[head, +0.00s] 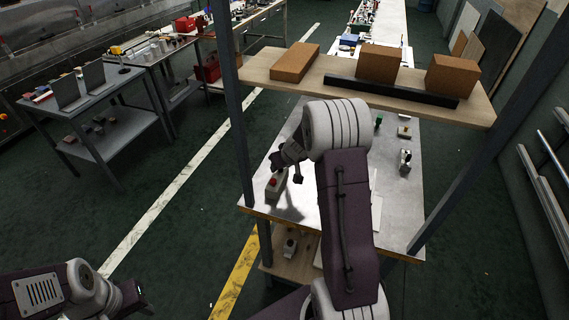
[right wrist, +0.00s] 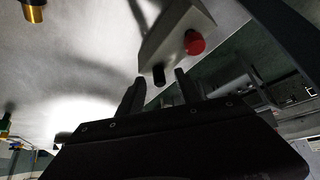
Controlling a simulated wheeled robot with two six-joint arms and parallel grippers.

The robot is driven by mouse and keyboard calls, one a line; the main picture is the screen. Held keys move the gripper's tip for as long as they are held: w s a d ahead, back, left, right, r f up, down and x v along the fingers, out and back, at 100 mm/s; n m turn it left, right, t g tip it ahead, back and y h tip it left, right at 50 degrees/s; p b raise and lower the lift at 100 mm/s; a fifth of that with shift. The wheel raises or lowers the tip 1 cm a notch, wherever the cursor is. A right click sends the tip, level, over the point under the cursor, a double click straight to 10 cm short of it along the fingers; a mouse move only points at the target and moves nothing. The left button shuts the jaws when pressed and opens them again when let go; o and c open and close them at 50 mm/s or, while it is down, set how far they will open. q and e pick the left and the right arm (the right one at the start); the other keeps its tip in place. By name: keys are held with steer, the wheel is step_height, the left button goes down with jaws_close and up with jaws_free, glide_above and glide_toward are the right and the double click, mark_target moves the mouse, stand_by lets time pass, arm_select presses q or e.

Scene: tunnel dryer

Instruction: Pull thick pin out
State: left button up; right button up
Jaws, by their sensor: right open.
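A light-grey box (head: 276,185) with a red button stands on the workbench near its left edge. A short, thick dark pin (right wrist: 158,75) sticks out of the box's near end. My right gripper (right wrist: 160,92) is open, its fingers on either side of the pin's line, with visible gaps; I cannot tell how deep the pin sits between them. In the head view my right gripper (head: 286,172) is just above the box. My left gripper (head: 140,296) is low at the left, its jaws unclear.
The metal bench top (head: 390,190) holds several small fixtures at the right. A wooden shelf (head: 345,83) with brown blocks and a black bar spans above the bench on dark posts (head: 236,120). A grey side table (head: 95,140) stands at the left. The floor between is clear.

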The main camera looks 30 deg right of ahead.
steer(key=shift+f, duration=0.1)
jaws_close()
steer(key=shift+r+p, duration=0.55)
steer(key=shift+r, duration=0.2)
stand_by(0.8)
steer(key=shift+r+p, duration=1.1)
steer(key=shift+r, duration=0.3)
